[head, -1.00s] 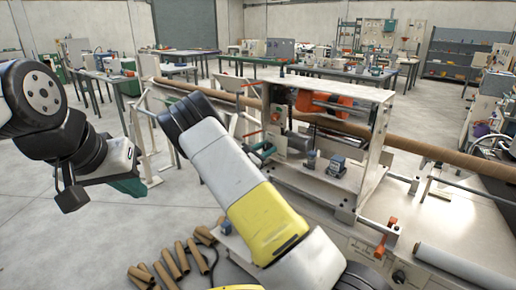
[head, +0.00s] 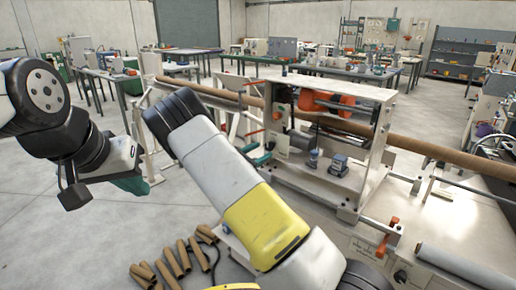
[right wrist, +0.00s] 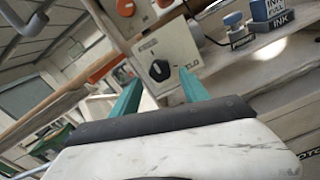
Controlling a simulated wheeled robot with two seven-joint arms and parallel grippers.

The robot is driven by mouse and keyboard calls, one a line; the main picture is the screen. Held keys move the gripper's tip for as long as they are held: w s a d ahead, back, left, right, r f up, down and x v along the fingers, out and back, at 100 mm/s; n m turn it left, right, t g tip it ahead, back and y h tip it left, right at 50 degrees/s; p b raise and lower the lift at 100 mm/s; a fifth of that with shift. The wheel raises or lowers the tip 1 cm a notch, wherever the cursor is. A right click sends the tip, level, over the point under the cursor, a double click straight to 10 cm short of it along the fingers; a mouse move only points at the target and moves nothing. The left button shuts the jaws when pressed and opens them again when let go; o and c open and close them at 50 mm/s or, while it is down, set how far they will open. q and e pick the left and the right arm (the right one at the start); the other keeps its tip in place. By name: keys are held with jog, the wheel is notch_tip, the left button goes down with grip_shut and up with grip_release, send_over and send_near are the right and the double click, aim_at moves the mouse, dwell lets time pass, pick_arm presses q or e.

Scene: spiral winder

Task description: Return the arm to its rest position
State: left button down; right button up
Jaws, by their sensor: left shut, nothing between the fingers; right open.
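My right arm (head: 232,180), white and yellow, reaches up from the bottom in front of the winding machine (head: 376,150). My right gripper (head: 257,153) is mostly hidden behind this arm; its teal fingers show beside the machine's left side. In the right wrist view its fingers (right wrist: 160,92) are apart, with nothing between them. A control box (right wrist: 168,55) with a black knob lies beyond them. My left gripper (head: 132,184) hangs at the left, its teal fingers shut and empty, clear of the machine.
A long brown tube (head: 430,150) runs through the machine. A stamp (head: 313,158) and a blue ink box (head: 338,163) stand on its shelf. Several cardboard tubes (head: 172,262) lie at the lower middle. The floor (head: 60,245) at left is open.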

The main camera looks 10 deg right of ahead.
jog(key=shift+v, duration=1.3)
